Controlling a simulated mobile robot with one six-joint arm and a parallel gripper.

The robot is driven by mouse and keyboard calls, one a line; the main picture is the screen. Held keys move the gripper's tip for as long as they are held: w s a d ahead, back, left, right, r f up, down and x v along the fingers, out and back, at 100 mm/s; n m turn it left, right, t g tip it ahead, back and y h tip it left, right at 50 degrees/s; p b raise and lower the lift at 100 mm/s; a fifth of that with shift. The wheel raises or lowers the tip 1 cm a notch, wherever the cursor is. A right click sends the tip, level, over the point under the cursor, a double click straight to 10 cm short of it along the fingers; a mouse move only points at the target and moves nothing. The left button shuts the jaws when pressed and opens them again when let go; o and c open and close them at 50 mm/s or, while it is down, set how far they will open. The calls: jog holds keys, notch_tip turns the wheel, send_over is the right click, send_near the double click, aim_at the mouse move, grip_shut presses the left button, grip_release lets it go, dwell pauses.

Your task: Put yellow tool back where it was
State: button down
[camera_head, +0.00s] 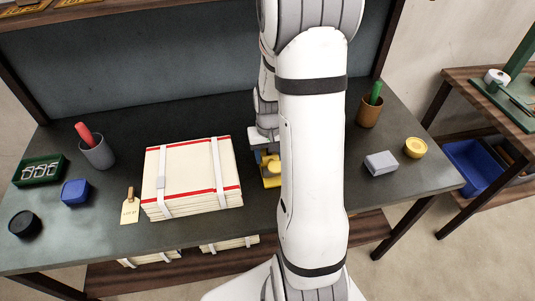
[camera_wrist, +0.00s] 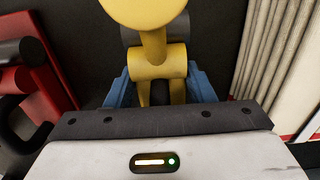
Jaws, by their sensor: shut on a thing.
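The yellow tool (camera_head: 272,180) is just right of the cloth stack in the head view, partly hidden by my arm. It also fills the top middle of the wrist view (camera_wrist: 157,62), with a round head and a thicker collar below. My gripper (camera_wrist: 160,88) has blue fingers on both sides of the tool's lower part and is shut on it. In the head view my gripper (camera_head: 266,157) is mostly covered by my arm. I cannot tell whether the tool touches the table.
A strapped stack of folded cloth (camera_head: 190,178) stands close beside the tool. A red object (camera_wrist: 35,75) with black parts is at the wrist view's left. A brown cup (camera_head: 369,112), grey box (camera_head: 381,164) and yellow round item (camera_head: 415,147) are at the right. The front-right table (camera_head: 400,195) is clear.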

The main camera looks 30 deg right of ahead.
jog(key=shift+w, duration=0.1)
jog(key=shift+f, duration=0.15)
jog(key=c, duration=0.6)
grip_release()
jog(key=shift+c, duration=0.2)
jog(key=shift+r, duration=0.65)
notch_tip(320, 180, up, 11)
jog(key=shift+r, duration=0.1)
jog(key=s+a+r+n+t, duration=0.1)
jog(key=s+a+r, duration=0.2)
jog(key=s+a, duration=0.3)
jog(key=s+a+r+n+t, duration=0.1)
jog(key=s+a+r+n, duration=0.1)
jog(key=s+a+r, duration=0.2)
jog(key=s+a, duration=0.2)
jog(key=s, duration=0.1)
jog(key=shift+s+a+t, duration=0.15)
jog(key=shift+a+t, duration=0.15)
jog(key=shift+a, duration=0.05)
